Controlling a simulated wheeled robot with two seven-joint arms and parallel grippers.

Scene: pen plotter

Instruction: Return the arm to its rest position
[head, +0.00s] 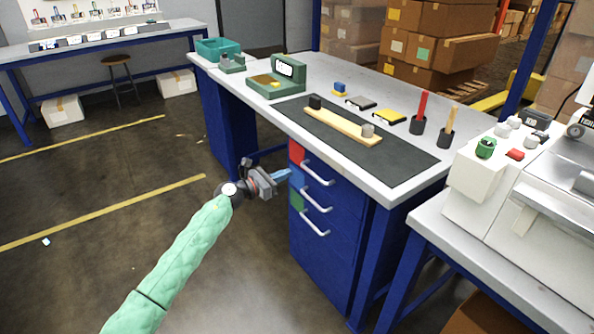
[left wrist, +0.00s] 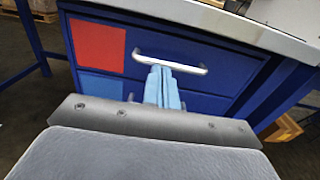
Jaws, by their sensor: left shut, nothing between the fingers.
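My left arm (head: 185,250), in a green sleeve, reaches in from the bottom left of the head view. Its gripper (head: 288,174) is in front of the blue drawer unit, near the top drawers, with its light-blue fingers shut and empty. In the left wrist view the shut fingers (left wrist: 162,88) point at the drawer fronts, just below or over the top drawer's silver handle (left wrist: 170,63). I cannot tell whether they touch it. My right gripper is not in view.
The drawer unit (head: 340,235) has several silver handles and red, blue and green labels; its drawers look shut. The workbench top (head: 330,75) carries a dark mat, a wooden bar, a green device and two pen cups. A white machine (head: 520,200) stands at right. Open floor lies left.

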